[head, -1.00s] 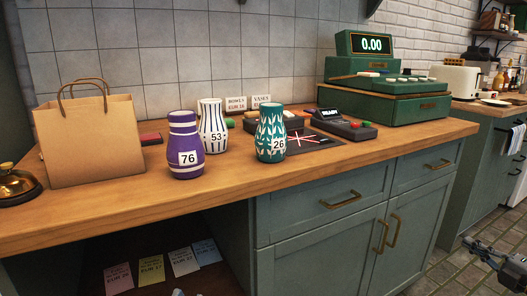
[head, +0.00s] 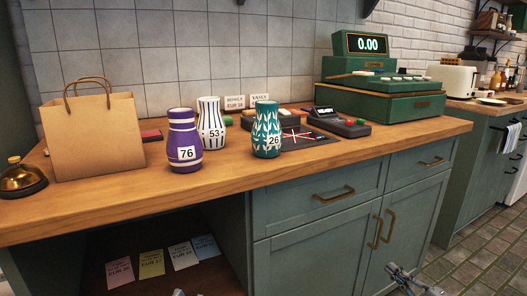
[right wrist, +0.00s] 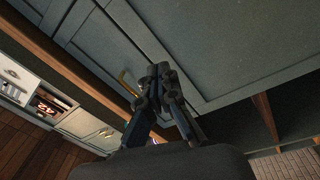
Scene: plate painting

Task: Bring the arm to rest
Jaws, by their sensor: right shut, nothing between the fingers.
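My right gripper (head: 402,278) is low at the bottom right of the head view, in front of the lower cabinet doors (head: 318,250) and below the counter top. In the right wrist view its fingers (right wrist: 161,76) are together with nothing between them. The cabinet front and a brass handle (right wrist: 127,84) show behind them. A small grey piece at the bottom edge of the head view seems to be the tip of my left gripper (head: 179,292), mostly cut off.
On the wooden counter (head: 250,180) stand a paper bag (head: 95,138), a bell (head: 20,180), a purple vase (head: 184,142), a striped vase (head: 211,125), a teal vase (head: 266,130), a card terminal (head: 338,122) and a green cash register (head: 380,95). Floor (head: 475,255) is free at right.

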